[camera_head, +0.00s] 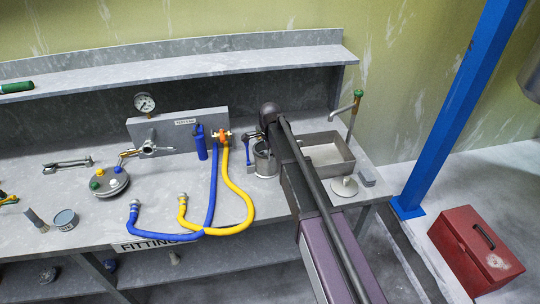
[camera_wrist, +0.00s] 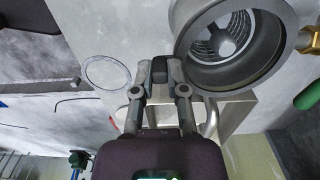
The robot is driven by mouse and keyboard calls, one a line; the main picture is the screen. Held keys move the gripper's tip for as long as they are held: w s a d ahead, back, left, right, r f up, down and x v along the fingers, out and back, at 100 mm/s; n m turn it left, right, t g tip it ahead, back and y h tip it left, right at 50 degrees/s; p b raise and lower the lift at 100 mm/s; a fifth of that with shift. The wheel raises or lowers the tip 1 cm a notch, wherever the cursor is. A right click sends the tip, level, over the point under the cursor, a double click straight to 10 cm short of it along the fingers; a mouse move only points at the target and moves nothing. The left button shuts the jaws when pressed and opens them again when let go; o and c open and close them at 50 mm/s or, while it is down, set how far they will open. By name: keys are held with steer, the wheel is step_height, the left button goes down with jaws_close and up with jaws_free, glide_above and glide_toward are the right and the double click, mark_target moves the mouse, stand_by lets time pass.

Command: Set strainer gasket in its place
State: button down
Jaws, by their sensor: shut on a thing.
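My gripper (camera_wrist: 160,85) is shut on a small dark grey piece (camera_wrist: 160,69); I cannot tell from its shape whether this is the gasket. In the head view my arm hides most of the gripper, over the right part of the bench. A round grey strainer body (camera_wrist: 238,72) with a perforated inside and a pale centre lies just right of the fingertips in the wrist view. A grey metal cylinder (camera_head: 265,163) stands beside my arm in the head view. A thin pale ring outline (camera_wrist: 107,72) shows on the grey surface left of the fingertips.
A sink (camera_head: 337,149) and tap (camera_head: 357,97) are right of my arm. Blue (camera_head: 213,187) and yellow hoses (camera_head: 240,197) lie left of the cylinder. A pressure gauge (camera_head: 144,102) stands behind the fittings. A red toolbox (camera_head: 475,250) is on the floor right.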

steer(key=shift+f+b, duration=0.3)
steer(key=shift+f, duration=0.05)
stand_by(0.3)
steer(key=c, duration=0.6)
jaws_free()
steer(key=shift+r, duration=0.1)
